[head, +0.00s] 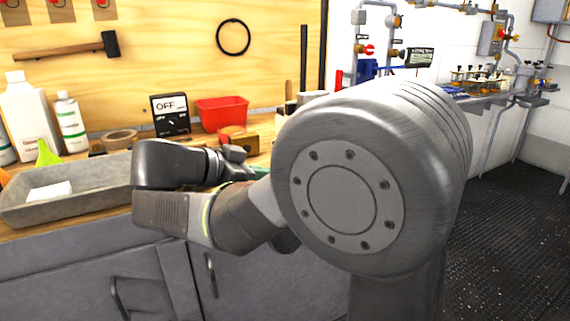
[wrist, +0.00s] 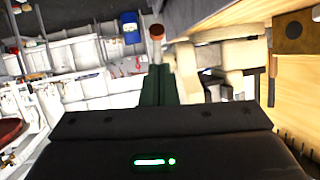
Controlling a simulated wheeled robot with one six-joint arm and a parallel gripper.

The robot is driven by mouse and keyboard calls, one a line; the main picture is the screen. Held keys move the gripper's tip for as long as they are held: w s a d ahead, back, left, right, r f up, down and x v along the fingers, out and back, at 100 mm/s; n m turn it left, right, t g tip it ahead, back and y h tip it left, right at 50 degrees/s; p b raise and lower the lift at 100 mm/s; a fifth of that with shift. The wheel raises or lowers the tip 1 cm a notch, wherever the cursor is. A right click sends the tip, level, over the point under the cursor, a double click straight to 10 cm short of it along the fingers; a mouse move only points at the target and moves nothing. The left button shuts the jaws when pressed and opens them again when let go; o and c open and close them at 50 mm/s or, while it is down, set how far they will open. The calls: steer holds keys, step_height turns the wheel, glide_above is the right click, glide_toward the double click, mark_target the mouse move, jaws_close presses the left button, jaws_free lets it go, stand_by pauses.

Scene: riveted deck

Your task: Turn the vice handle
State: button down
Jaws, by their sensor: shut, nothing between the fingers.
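My gripper (wrist: 160,72) is shut and empty, its dark green fingers together in the wrist view. In the head view a little green of the fingers (head: 262,171) shows beside my large arm joint. In the wrist view a pale, blocky body (wrist: 205,65), which looks like the vice, stands just right of the fingers. A brown round knob on a short stem (wrist: 157,32), perhaps the end of the vice handle, shows just beyond the fingertips. I cannot tell whether they touch. In the head view my arm hides the vice and handle.
A grey tray (head: 95,187) with a white block lies at the bench's left. Bottles (head: 70,122), a tape roll (head: 120,138), an OFF box (head: 170,115), a red bin (head: 222,112) and a wooden block (head: 240,138) stand along the back. The dark floor (head: 510,240) at right is clear.

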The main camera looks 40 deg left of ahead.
steer(key=w+d+r+n+g+y+p, duration=0.2)
steer(key=r+n+g+p, duration=0.3)
steer(key=n+p, duration=0.7)
steer(key=w+d+r+n+g+y+p, duration=0.15)
steer(key=r+n+p, duration=0.45)
steer(key=p, duration=1.2)
steer(key=x, duration=1.4)
steer(key=shift+s+d+f, duration=0.2)
steer(key=shift+d+f, duration=0.05)
steer(key=shift+d, duration=0.1)
steer(key=shift+f+g+h, duration=0.2)
steer(key=shift+g+h, duration=0.05)
steer(key=shift+f+b, duration=0.1)
steer(key=shift+b, duration=0.8)
